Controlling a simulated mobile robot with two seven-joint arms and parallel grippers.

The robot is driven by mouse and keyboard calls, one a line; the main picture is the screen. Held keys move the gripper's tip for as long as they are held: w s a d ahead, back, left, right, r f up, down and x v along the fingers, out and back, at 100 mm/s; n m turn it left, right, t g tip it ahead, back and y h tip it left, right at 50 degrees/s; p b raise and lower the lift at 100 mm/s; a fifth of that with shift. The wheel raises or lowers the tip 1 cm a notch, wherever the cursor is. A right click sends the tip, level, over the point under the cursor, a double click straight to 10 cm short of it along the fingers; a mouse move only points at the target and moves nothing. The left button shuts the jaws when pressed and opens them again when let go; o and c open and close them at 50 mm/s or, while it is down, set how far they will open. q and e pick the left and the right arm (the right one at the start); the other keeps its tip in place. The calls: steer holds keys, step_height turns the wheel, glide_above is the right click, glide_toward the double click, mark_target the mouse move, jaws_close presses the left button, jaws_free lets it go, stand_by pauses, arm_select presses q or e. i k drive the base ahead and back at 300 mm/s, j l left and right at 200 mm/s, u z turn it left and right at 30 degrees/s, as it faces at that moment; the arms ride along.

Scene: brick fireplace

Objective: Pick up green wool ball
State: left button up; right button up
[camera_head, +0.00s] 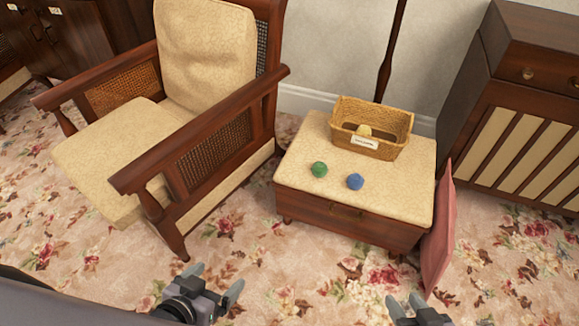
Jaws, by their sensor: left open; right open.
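A green wool ball (319,169) lies on the cream cushioned top of a low wooden stool (300,158), left of a blue wool ball (355,181). The two balls are apart. My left gripper (215,282) is open and empty at the bottom of the view, over the carpet, lower left of the stool. My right gripper (405,304) is open and empty at the bottom edge, in front of the stool. Both grippers are well apart from the green ball.
A wicker basket (393,118) with a label and a yellowish ball (364,130) inside stands at the stool's back. An armchair (190,130) stands left of the stool. A reddish cushion (440,235) leans at its right side. A wooden cabinet (520,110) stands right. Floral carpet is clear in front.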

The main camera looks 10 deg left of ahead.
mark_target(320, 169)
steer(key=i+l, duration=0.2)
steer(key=i, duration=0.3)
steer(key=i+l, duration=0.2)
steer(key=i, duration=0.3)
